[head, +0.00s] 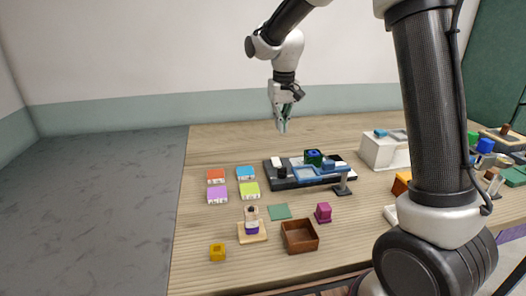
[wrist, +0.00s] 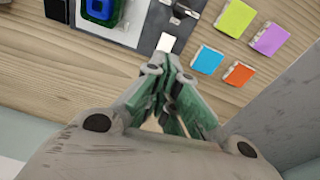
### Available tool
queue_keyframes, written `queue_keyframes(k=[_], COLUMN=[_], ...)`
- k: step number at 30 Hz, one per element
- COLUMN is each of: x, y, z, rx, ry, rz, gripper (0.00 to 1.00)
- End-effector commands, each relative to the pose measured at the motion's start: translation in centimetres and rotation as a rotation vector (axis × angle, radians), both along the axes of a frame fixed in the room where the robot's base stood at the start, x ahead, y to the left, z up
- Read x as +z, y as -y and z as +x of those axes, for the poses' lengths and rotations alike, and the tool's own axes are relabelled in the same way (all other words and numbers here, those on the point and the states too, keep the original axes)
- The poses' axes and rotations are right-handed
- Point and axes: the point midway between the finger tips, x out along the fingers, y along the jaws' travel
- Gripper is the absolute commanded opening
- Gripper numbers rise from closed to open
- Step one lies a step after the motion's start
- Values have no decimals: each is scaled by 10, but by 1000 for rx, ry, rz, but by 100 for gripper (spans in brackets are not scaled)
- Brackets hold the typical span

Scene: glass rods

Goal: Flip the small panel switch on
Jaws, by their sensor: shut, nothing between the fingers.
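A dark panel (head: 291,183) lies on the wooden table, with a small white block (head: 277,162) at its far left corner that looks like the switch. The white block (wrist: 166,42) also shows in the wrist view, just beyond my fingertips. Its on or off position is too small to tell. A black knob (head: 282,173) stands beside it on the panel. My gripper (head: 283,130) is above the table, behind the panel, pointing down. In the wrist view my gripper (wrist: 172,65) has its green fingers closed together with nothing between them.
A green and blue piece (head: 313,157) and a blue frame on a stand (head: 318,174) rise from the panel's right part. Orange, blue, purple and lime tiles (head: 217,195) lie left. A brown box (head: 299,236) is in front; a white box (head: 384,150) stands right.

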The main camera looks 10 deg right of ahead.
Motion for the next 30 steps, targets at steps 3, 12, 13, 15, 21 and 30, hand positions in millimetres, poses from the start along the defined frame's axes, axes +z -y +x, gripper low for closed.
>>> queue_keyframes(k=[3,12,13,15,21,30], x=[21,19,19,19,3,-58], y=[-4,-3,-3,-3,-3,-3], z=[19,18,18,18,20,29], rx=[-53,-87,-87,-87,-87,-87], ry=[60,59,58,58,55,54], rz=[20,23,23,23,22,21], gripper=[0,0,0,0,0,0])
